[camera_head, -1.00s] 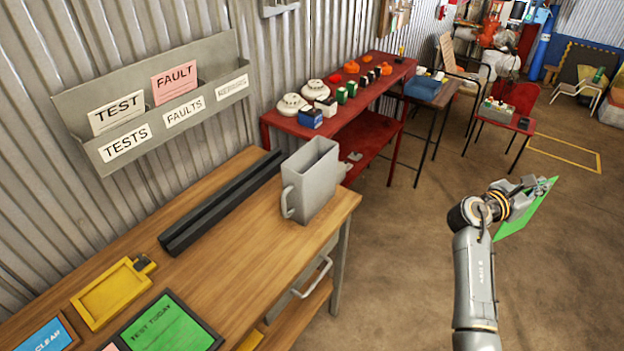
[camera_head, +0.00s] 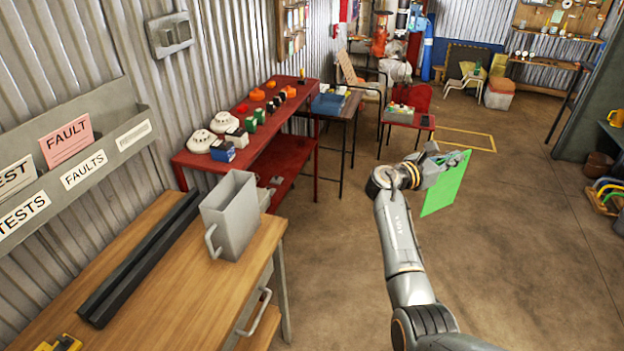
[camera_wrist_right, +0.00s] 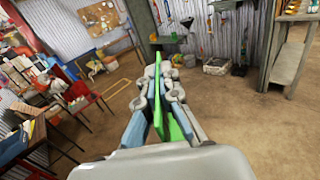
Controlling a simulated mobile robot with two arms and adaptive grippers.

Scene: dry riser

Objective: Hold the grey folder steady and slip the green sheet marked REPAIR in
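My right gripper (camera_head: 446,160) is shut on a green sheet (camera_head: 444,186). It holds the sheet out over open floor, to the right of the wooden bench. In the right wrist view the green sheet (camera_wrist_right: 158,108) stands between the two fingers. No REPAIR marking can be read on it from here. A grey folder-like holder (camera_head: 229,215) with a side handle stands upright on the bench near its right end. Its open top faces up, and nothing shows sticking out of it. My left gripper is not in view.
The wooden bench (camera_head: 178,285) carries a long black slotted rail (camera_head: 140,257). A grey wall rack (camera_head: 108,152) holds TEST and FAULT cards. A red table (camera_head: 262,152) with detectors and small boxes stands behind the bench. The floor around my right arm is clear.

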